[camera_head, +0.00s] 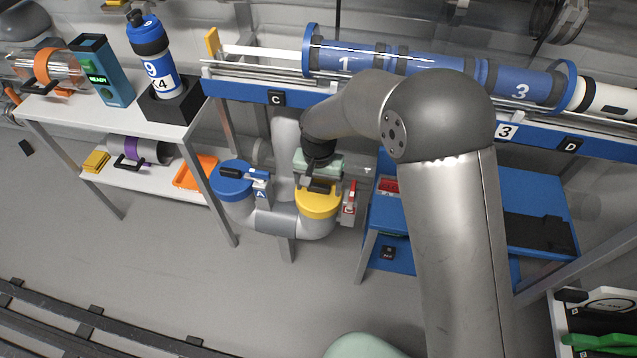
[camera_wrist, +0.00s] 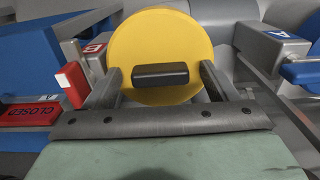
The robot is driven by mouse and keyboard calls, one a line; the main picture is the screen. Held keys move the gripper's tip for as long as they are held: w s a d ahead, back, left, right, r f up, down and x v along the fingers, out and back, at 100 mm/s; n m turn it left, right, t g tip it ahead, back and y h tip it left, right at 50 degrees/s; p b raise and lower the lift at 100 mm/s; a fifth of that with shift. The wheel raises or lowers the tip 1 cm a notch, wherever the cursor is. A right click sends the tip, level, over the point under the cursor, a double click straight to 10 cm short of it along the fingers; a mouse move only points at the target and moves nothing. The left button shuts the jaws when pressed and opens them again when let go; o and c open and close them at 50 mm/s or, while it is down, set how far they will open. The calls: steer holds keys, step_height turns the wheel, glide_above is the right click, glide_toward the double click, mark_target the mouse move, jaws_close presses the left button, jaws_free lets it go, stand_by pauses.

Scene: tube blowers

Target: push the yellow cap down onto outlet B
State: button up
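The yellow cap (camera_head: 318,203) sits at the top of the grey pipe of outlet B (camera_head: 318,230), below my gripper. In the wrist view the round yellow cap (camera_wrist: 160,35) has a dark bar handle (camera_wrist: 160,74) across it. My gripper (camera_wrist: 163,82) has one finger on each side of this handle, with a visible gap to it on both sides. It also shows from above in the head view (camera_head: 320,186). I cannot tell whether the cap is fully seated.
A blue cap (camera_head: 232,182) sits on outlet A to the left. A red latch (camera_head: 349,197) stands close to the yellow cap's right. A blue table (camera_head: 400,262) is to the right, a white shelf (camera_head: 50,108) to the left. A blue rail carrying tubes (camera_head: 260,93) runs behind.

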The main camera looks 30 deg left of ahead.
step_height(320, 180, up, 17)
steer(key=p, duration=0.4)
steer(key=shift+r, duration=0.2)
